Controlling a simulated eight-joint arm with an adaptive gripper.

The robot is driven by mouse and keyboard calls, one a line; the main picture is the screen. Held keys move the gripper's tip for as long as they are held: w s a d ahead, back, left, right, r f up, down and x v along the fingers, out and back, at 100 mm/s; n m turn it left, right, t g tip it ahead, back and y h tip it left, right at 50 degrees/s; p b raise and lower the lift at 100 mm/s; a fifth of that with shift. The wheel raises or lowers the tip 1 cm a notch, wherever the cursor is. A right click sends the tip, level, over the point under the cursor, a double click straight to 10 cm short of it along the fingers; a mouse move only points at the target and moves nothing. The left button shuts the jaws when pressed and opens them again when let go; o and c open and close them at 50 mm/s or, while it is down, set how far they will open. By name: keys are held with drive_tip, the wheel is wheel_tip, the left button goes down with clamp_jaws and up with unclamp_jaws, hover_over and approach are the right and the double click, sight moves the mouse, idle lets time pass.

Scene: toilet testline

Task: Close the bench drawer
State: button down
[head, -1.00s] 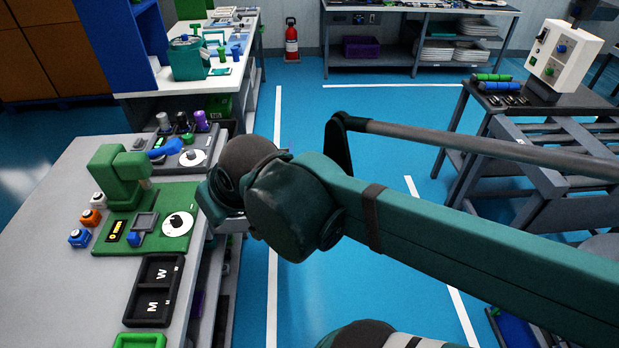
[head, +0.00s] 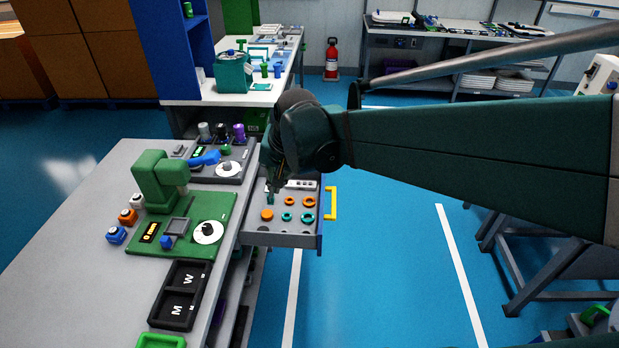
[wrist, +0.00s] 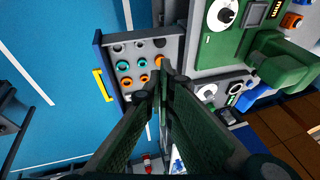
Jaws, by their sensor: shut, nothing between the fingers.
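The bench drawer (head: 285,239) stands pulled out from the right side of the grey workbench (head: 105,215). It has a yellow handle (head: 331,203) on its blue front, and holds orange and teal rings. The open drawer also shows in the wrist view (wrist: 125,43), with its yellow handle (wrist: 102,85) at the left. My gripper (head: 271,196) is above the drawer's inner part, near the bench edge, apart from the handle. In the wrist view my gripper's fingers (wrist: 163,75) are together with nothing between them. Whether the fingertips touch anything in the drawer is unclear.
A green test fixture (head: 160,182) and a black tray marked M and W (head: 180,295) stand on the bench. Another bench (head: 210,88) is behind. A red fire extinguisher (head: 331,60) stands at the wall. The blue floor right of the drawer is clear.

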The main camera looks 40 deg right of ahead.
drive_tip(key=w+d+f+m+g, duration=0.1)
drive_tip(key=w+d+f+m, duration=0.15)
drive_tip(key=d, duration=0.35)
drive_tip(key=w+d+f+m, duration=0.1)
drive_tip(key=d+m, duration=0.2)
drive_tip(key=d, duration=0.2)
drive_tip(key=s+d+f+m+y+p, duration=0.1)
drive_tip(key=s+d+f+m, duration=0.1)
drive_tip(key=d+f, duration=0.3)
drive_tip(key=s+d+f+m+y+p, duration=0.1)
drive_tip(key=d+f+m, duration=0.4)
drive_tip(key=d, duration=0.7)
drive_tip(key=s+d+f+m+g+p, duration=0.1)
drive_tip(key=s+d+f+m, duration=0.2)
drive_tip(key=d+f, duration=0.3)
drive_tip(key=d+m, duration=0.1)
drive_tip(key=d, duration=0.2)
drive_tip(key=shift+f+y, duration=0.35)
drive_tip(key=shift+y, duration=0.05)
drive_tip(key=shift+f+m, duration=0.15)
drive_tip(key=shift+m, duration=0.1)
drive_tip(key=w+a+f+b, duration=0.1)
drive_tip(key=w+a+f, duration=0.1)
drive_tip(key=f, duration=0.3)
drive_tip(key=w+a+f+b, duration=0.2)
drive_tip(key=f, duration=0.3)
drive_tip(key=shift+w+a, duration=0.3)
drive_tip(key=shift+a, duration=0.05)
